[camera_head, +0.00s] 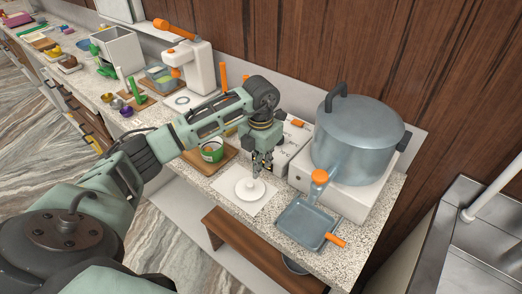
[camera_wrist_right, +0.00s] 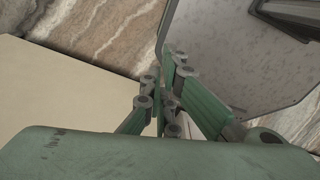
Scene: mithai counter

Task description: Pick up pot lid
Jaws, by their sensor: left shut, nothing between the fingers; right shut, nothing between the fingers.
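A small white round lid-like piece with a knob (camera_head: 250,188) lies on a white square sheet (camera_head: 233,197) on the counter. My left gripper (camera_head: 262,170) points down just above and behind it, shut and empty, apart from it as far as I can tell. My right gripper (camera_wrist_right: 172,60) is shut and empty in the right wrist view.
The pot stands on a white stove (camera_head: 345,199). A blue-grey square pan with orange handle (camera_head: 303,224) lies in front of it. A green bowl (camera_head: 212,151) on a wooden board is left of my gripper. A white machine (camera_head: 196,66) stands farther back.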

